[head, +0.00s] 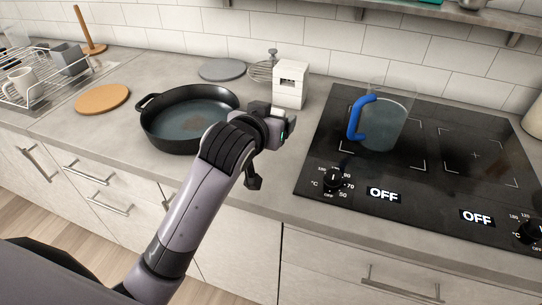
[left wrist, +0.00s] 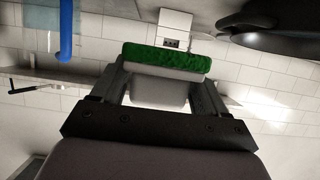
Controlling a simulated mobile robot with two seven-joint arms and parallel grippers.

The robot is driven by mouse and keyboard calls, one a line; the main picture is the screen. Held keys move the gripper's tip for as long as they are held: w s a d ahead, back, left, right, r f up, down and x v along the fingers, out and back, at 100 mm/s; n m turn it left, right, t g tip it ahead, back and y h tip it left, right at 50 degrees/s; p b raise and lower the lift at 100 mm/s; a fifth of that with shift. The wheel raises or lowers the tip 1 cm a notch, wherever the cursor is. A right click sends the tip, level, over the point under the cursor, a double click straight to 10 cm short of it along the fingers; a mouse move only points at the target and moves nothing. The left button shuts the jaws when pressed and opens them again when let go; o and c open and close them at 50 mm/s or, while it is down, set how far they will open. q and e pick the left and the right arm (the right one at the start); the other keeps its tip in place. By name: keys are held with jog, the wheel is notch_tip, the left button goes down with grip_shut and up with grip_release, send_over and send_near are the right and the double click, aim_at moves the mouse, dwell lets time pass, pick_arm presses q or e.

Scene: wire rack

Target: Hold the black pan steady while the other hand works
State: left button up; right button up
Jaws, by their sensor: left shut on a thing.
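The black pan (head: 190,124) stands on the counter, with one loop handle showing at its left. Its dark underside or rim also shows at the upper right of the left wrist view (left wrist: 275,42). My left gripper (head: 284,128) is just right of the pan in the head view, apart from its handle as far as I can see. In the left wrist view it is shut on a sponge (left wrist: 166,60) with a green rough side and a pale grey body. In the head view the sponge is mostly hidden by the gripper. My right gripper is not in view.
A clear jug with a blue handle (head: 384,122) stands on the black hob (head: 330,150). A round wooden board (head: 102,99) and a wire rack (head: 45,88) with mugs are at the left.

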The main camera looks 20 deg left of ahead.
aim_at(271, 168)
pick_arm(q)
notch_tip(271, 168, down, 10)
jog(key=shift+f, duration=0.2)
jog(key=shift+f, duration=0.1)
jog(key=shift+f, duration=0.15)
jog(key=o, duration=1)
jog(key=shift+o, duration=0.2)
jog(key=shift+a+b+v, duration=0.15)
jog(key=shift+v, duration=1.65)
jog(key=shift+a+b+v, duration=0.15)
jog(key=shift+v, duration=1.65)
jog(key=shift+f, duration=0.1)
